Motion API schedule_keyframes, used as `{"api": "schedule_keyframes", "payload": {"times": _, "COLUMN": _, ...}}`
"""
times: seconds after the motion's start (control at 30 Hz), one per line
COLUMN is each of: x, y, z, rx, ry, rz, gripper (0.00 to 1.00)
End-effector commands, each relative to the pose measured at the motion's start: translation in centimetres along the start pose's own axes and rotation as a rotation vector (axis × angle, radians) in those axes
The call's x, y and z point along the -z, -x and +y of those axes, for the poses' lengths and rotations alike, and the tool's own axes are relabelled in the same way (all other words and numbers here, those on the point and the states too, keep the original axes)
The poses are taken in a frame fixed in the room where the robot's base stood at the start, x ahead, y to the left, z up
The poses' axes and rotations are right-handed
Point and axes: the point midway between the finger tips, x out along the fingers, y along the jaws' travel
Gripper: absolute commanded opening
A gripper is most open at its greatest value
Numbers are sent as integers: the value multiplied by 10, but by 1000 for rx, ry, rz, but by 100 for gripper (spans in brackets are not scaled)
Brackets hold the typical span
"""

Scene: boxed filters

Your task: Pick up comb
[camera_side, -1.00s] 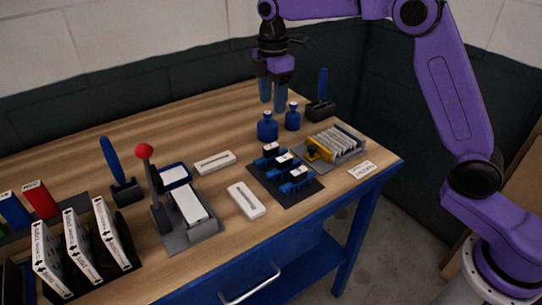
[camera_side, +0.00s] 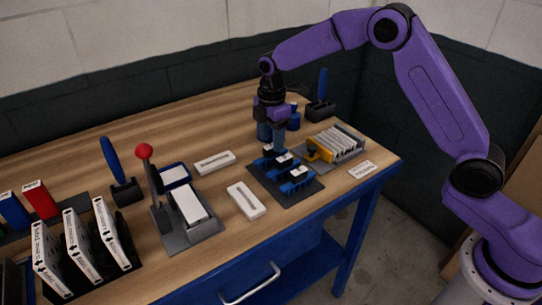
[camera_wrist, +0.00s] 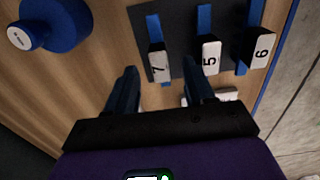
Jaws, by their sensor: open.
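Three blue pieces with white numbered tags, which look like the combs, lie in a row on a dark mat (camera_side: 255,177). In the wrist view their tags read 7 (camera_wrist: 159,67), 5 (camera_wrist: 209,58) and 6 (camera_wrist: 262,50). The frames do not show which one the task means. My gripper (camera_side: 273,144) is above the mat's far end, over the piece nearest the blue bottles. In the wrist view my open gripper (camera_wrist: 160,72) has the 7 tag between its fingertips in the picture. Its fingers look empty, and contact is not visible.
A blue bottle (camera_wrist: 55,22) stands close left of the mat in the wrist view. A filter rack with a yellow piece (camera_side: 320,150) stands right of the mat. White cases (camera_side: 246,200) and a red-knobbed press (camera_side: 144,152) are to the left. The table edge is near.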

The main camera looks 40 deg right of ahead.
Motion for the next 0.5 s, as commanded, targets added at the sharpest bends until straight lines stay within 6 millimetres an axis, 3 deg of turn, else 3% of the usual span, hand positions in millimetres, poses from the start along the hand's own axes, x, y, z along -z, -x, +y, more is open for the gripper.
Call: {"api": "schedule_keyframes", "payload": {"times": 0.5, "x": 2, "y": -52, "z": 0, "rx": 1, "ry": 1, "rz": 0, "gripper": 53}}
